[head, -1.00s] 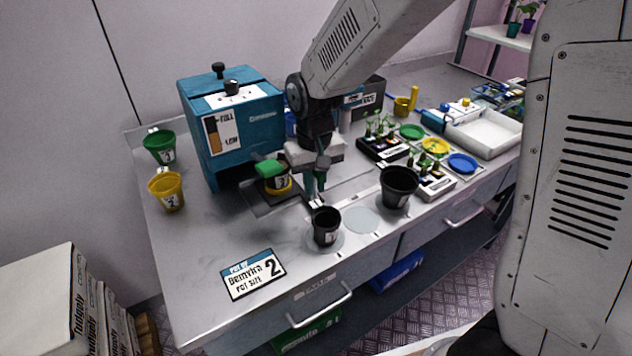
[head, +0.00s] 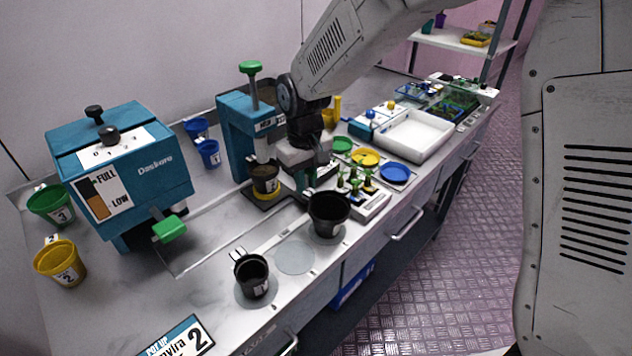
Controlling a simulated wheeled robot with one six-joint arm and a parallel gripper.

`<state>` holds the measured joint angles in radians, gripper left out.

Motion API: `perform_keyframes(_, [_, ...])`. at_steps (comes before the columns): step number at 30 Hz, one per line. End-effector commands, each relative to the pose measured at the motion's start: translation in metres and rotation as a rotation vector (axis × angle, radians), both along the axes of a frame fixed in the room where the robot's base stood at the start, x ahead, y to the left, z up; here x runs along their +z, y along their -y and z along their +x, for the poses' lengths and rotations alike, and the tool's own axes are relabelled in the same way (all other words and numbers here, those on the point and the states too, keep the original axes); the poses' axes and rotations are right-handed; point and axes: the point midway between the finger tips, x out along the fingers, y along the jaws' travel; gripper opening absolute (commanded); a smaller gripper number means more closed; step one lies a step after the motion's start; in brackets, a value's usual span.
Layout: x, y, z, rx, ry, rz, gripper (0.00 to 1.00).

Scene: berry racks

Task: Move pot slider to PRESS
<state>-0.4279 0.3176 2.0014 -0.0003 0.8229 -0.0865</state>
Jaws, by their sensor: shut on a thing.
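The pot slider (head: 263,199) is a dark plate with a yellow ring, on a long track across the bench. A dark pot (head: 265,178) stands upright in the ring. Slider and pot are below the head of the blue press (head: 233,125), which has a green knob (head: 250,67) on top. My gripper (head: 306,192) is at the right end of the slider, low over the bench, shut on it. The jaw contact is mostly hidden by my wrist and the black pot in front.
The blue dispenser (head: 125,170) with a green lever stands at left. A large black pot (head: 328,213) is just in front of my gripper, and a small black cup (head: 251,275) stands nearer the edge. Seedling trays (head: 362,205) and a white tray (head: 415,137) lie to the right.

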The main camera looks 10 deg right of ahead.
Motion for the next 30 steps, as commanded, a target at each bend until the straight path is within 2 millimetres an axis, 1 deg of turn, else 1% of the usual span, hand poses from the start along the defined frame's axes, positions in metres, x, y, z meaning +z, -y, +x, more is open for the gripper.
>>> perform_keyframes(4, [0.001, -0.004, 0.002, 0.008, 0.001, 0.0, 0.0])
perform_keyframes(14, [0.001, -0.001, 0.004, 0.006, 0.004, 0.0, 0.0])
perform_keyframes(15, [0.001, -0.001, 0.004, 0.005, 0.004, 0.0, 0.24])
perform_keyframes(16, [0.001, -0.001, 0.004, 0.006, 0.004, 0.0, 0.33])
perform_keyframes(17, [0.001, -0.001, 0.004, 0.006, 0.004, 0.0, 0.38])
perform_keyframes(26, [0.002, -0.004, 0.002, 0.011, 0.002, 0.001, 0.38])
perform_keyframes(29, [0.011, -0.004, 0.003, 0.011, 0.005, 0.002, 0.38])
perform_keyframes(30, [0.018, -0.004, 0.003, 0.011, 0.005, 0.002, 0.38])
